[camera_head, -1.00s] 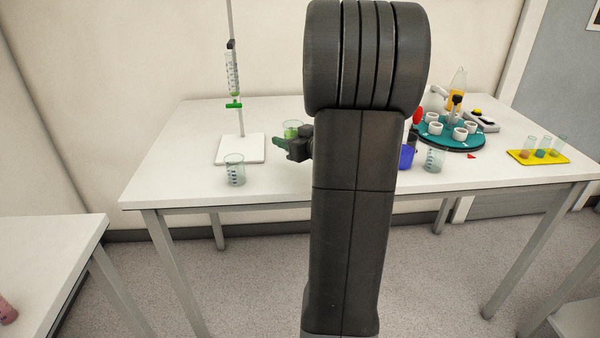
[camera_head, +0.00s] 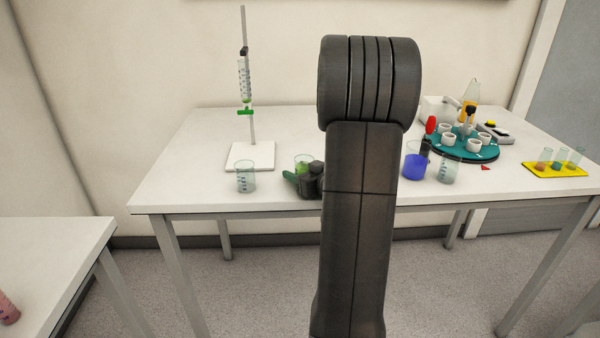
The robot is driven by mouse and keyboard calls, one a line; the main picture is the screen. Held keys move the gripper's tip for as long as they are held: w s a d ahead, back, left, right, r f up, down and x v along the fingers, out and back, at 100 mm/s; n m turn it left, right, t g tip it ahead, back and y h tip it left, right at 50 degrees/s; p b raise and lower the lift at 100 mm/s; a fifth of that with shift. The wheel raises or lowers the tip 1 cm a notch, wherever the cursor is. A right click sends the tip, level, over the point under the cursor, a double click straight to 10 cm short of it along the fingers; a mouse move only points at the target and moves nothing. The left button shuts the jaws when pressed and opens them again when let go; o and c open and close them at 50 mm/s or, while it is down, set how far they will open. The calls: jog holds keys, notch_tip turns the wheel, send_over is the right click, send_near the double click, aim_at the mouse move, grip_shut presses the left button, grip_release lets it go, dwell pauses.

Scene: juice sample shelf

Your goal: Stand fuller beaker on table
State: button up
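A beaker with green liquid (camera_head: 303,162) shows just behind my gripper (camera_head: 291,178), near the table's front edge. My gripper appears shut on it, since the two move together; the fingers' contact is partly hidden. I cannot tell whether the beaker's base touches the table (camera_head: 195,180). An empty-looking clear beaker (camera_head: 246,178) stands upright to the left. A beaker with blue liquid (camera_head: 413,167) is right of my arm, with another clear beaker (camera_head: 448,170) beside it.
A burette stand with a white base (camera_head: 250,156) is behind the left clear beaker. A teal round tray (camera_head: 459,150) with white cups is at the right, with a yellow rack (camera_head: 555,170) of tubes farther right. My arm hides the table's middle.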

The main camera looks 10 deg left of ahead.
jog(key=shift+o, duration=1.4)
jog(key=shift+r, duration=0.15)
jog(key=shift+s+d+r, duration=0.1)
jog(key=shift+s+d, duration=0.05)
jog(key=shift+d, duration=0.15)
jog(key=p+v, duration=0.1)
jog(key=v, duration=1)
jog(key=shift+s, duration=0.1)
